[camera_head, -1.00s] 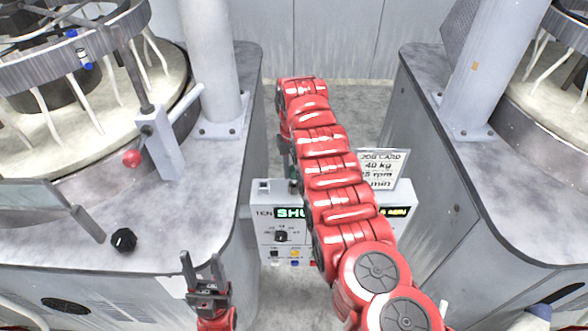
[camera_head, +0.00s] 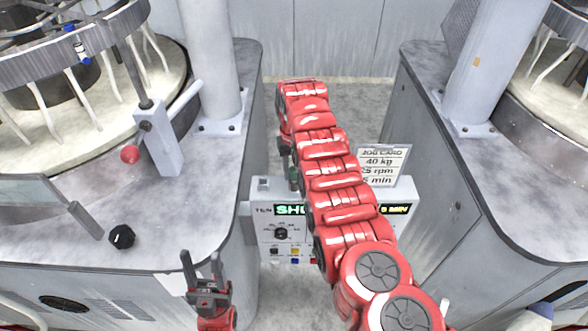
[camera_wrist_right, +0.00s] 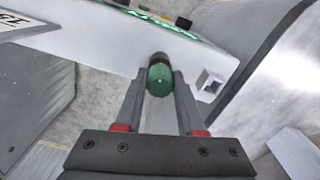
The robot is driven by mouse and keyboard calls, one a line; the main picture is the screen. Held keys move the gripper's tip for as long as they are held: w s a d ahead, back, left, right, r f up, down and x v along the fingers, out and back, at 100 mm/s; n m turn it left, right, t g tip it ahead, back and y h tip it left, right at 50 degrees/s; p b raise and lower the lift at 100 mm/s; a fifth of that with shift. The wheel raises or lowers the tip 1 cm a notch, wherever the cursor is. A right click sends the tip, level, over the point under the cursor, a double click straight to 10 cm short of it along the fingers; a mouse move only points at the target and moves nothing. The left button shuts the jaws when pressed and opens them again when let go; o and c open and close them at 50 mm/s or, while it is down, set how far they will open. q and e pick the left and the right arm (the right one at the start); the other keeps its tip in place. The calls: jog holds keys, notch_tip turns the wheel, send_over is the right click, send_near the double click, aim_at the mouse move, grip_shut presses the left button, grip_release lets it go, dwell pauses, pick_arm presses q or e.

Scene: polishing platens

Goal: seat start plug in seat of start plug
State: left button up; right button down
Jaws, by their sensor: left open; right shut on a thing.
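The start plug (camera_wrist_right: 160,78) is a green, round-ended piece with a darker far part. In the right wrist view it sits between the fingertips of my right gripper (camera_wrist_right: 159,88), which is shut on it. A square socket with a dark opening (camera_wrist_right: 210,85), apparently the seat, is in the white box top, to the right of the plug and apart from it. In the head view the socket (camera_head: 263,184) is at the box's top left. My red right arm hides most of that gripper there. My left gripper (camera_head: 203,262) is open and empty at the lower left.
The white control box (camera_head: 260,222) has a lit green display, a knob and coloured buttons. A job card (camera_head: 382,165) stands on it. Grey polishing machines flank it; the left bench (camera_head: 215,170) carries a black knob (camera_head: 122,237) and a red-ball lever (camera_head: 130,154).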

aim_at(295, 169)
jog(key=shift+f+b, duration=0.4)
jog(key=shift+f, duration=0.25)
jog(key=shift+c, duration=2.2)
grip_release()
jog(key=shift+r, duration=0.25)
notch_tip(295, 169, up, 8)
jog(key=shift+d+f+b, duration=0.1)
jog(key=shift+b, duration=1.15)
notch_tip(295, 169, up, 9)
jog(key=p, duration=0.8)
jog(key=shift+p, duration=0.35)
